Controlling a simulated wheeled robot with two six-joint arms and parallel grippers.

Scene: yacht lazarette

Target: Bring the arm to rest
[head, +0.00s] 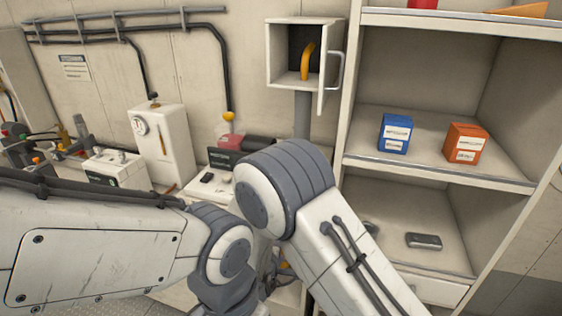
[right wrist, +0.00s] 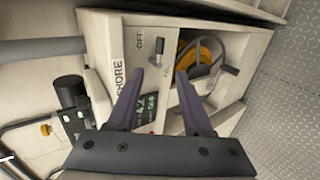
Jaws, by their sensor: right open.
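My right arm (head: 285,185) comes in from the lower right in the head view and bends at a raised grey joint; its gripper is hidden there. In the right wrist view my right gripper (right wrist: 160,75) is open, with nothing between its two fingers. Beyond the fingers is a pale panel (right wrist: 118,45) with the words SHORE and OFF and a small lever (right wrist: 157,50). My left arm (head: 100,245) comes in from the left in the head view, and its gripper cannot be seen.
A shelf unit (head: 442,178) holds a blue box (head: 395,133), an orange box (head: 465,144) and a dark case (head: 424,241). A wall cabinet (head: 285,55) has its door open.

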